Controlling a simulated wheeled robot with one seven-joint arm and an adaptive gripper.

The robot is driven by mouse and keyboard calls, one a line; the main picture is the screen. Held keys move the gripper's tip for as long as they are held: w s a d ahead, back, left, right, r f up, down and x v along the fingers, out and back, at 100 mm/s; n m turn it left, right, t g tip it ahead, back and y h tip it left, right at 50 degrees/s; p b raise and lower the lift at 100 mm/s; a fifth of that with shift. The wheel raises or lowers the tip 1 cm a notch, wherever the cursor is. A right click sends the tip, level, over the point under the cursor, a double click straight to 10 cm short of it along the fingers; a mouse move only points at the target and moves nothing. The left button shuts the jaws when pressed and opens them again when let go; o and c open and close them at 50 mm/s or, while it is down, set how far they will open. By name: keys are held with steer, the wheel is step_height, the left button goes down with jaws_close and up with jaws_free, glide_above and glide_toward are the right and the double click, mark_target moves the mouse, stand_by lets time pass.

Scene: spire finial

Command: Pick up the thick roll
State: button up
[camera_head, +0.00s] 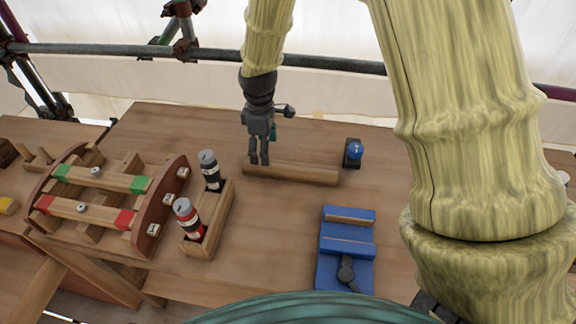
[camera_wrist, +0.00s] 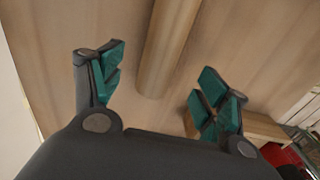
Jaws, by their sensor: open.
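A long, plain wooden roll (camera_head: 305,175) lies on its side on the workbench. Its right part is clear of my gripper in the head view. My gripper (camera_head: 259,160) points down over the roll's left end. In the wrist view the roll (camera_wrist: 166,45) runs up from between the teal fingertips of my gripper (camera_wrist: 158,80), with its near end in the gap. The fingers are apart, with space on both sides of the roll. Nothing is held. I cannot tell the exact height of the fingertips above the bench.
A wooden holder (camera_head: 222,222) with a black-banded can (camera_head: 209,170) and a red-banded can (camera_head: 188,219) stands left of my gripper. A curved rack (camera_head: 160,215) with green- and red-ended bars is farther left. A blue vise (camera_head: 347,247) and a blue-topped button (camera_head: 354,151) stand right.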

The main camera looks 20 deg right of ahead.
steer(key=shift+s+f, duration=0.2)
steer(key=shift+s, duration=0.1)
steer(key=w+f, duration=0.2)
steer(key=shift+w+a+f, duration=0.1)
steer(key=shift+f, duration=0.25)
steer(key=shift+s+a+f+p, duration=0.1)
steer(key=shift+s+f+p, duration=0.75)
steer(key=shift+s, duration=0.1)
steer(key=shift+w+f, duration=0.2)
steer(key=shift+f, duration=0.5)
steer(key=shift+w+f, duration=0.15)
steer(key=shift+f, duration=0.5)
steer(key=shift+s, duration=0.15)
steer(key=c, duration=1.4)
steer(key=shift+r, duration=0.1)
steer(key=shift+c, duration=0.2)
